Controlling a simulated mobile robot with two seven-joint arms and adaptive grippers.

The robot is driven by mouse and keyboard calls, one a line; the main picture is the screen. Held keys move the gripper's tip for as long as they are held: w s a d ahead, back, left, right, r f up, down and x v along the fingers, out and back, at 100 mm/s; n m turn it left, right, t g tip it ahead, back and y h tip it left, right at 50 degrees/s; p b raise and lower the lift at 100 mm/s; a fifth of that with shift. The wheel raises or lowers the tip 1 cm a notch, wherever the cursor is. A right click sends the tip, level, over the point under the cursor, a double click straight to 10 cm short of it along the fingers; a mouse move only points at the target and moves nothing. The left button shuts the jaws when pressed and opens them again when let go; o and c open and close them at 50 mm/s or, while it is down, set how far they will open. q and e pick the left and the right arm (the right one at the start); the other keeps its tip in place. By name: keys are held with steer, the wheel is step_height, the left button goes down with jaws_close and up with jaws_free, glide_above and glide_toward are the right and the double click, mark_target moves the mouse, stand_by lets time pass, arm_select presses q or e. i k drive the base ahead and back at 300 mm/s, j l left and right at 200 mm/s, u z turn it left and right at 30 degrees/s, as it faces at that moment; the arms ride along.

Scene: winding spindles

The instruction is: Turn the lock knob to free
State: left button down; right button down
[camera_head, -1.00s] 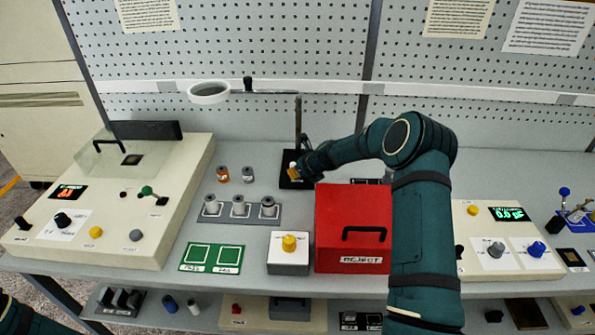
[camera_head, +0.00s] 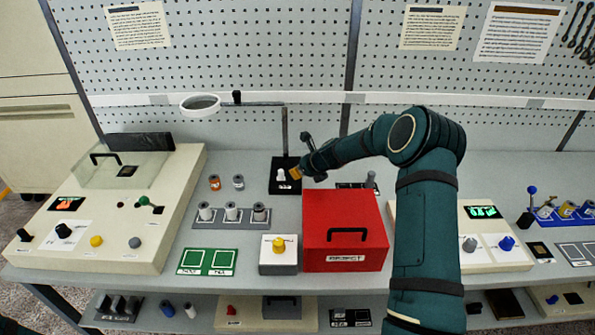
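I cannot tell for certain which knob is the lock knob. A yellow knob (camera_head: 279,245) sits on a small white box (camera_head: 278,266) at the front middle. A black knob (camera_head: 237,97) is on the horizontal arm of the ring magnifier (camera_head: 200,105), whose post rises from a black base (camera_head: 279,186). My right gripper (camera_head: 300,172) is beside the post, just right of a white piece on that base. An orange-yellow piece (camera_head: 295,173) shows at its tip; the fingers are too small to tell open or shut. My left gripper is out of view.
A control console (camera_head: 110,240) fills the left; another panel (camera_head: 475,258) is at right.

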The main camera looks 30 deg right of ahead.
mark_target(278, 247)
steer(key=k+j, duration=0.2)
steer(key=j, duration=0.2)
steer(key=k+j, duration=0.2)
steer(key=j, duration=0.2)
steer(key=k+j, duration=0.2)
steer(key=j, duration=0.2)
